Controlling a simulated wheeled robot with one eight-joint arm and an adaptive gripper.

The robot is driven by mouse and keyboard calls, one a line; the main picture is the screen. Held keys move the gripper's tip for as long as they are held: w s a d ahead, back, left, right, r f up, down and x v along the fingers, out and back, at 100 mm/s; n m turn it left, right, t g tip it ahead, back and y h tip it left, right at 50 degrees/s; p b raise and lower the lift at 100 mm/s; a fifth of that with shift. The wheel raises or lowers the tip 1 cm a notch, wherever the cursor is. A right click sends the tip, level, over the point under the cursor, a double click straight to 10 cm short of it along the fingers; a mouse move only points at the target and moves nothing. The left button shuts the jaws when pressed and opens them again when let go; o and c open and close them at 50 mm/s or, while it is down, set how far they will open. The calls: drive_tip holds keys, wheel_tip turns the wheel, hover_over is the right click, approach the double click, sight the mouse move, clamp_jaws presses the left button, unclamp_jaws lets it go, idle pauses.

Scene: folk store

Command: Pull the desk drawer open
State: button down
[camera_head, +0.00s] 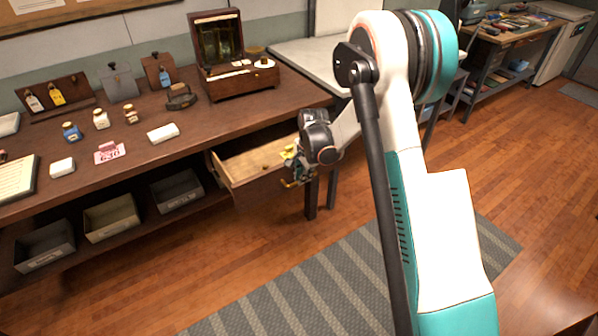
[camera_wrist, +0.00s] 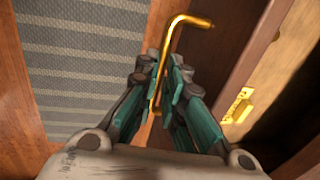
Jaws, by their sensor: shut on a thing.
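The desk drawer (camera_head: 250,166) is pulled partway out of the dark wooden desk, and its pale, mostly bare inside shows in the head view. My gripper (camera_head: 293,168) is at the drawer's right end in that view, beside its front. In the wrist view, my gripper (camera_wrist: 163,92) has its teal fingers shut on a brass bar handle (camera_wrist: 178,38). The handle's bent end sticks out past the fingertips, next to the dark drawer front (camera_wrist: 217,50). A small brass fitting (camera_wrist: 238,106) shows on the drawer's inner side.
The desk top (camera_head: 215,128) carries small bottles, white blocks and an open wooden case (camera_head: 240,80). Several bins, including a grey one (camera_head: 176,190), stand on the shelf below. A striped grey rug (camera_head: 300,290) lies on clear floor in front.

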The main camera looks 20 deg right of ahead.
drive_tip(key=shift+s+d, duration=0.15)
drive_tip(key=shift+s, duration=0.35)
drive_tip(key=c, duration=2)
unclamp_jaws()
drive_tip(key=shift+o, duration=0.2)
wheel_tip(320, 180, up, 12)
drive_tip(key=s, duration=0.2)
drive_tip(key=shift+d, duration=0.35)
drive_tip(key=shift+f, duration=0.1)
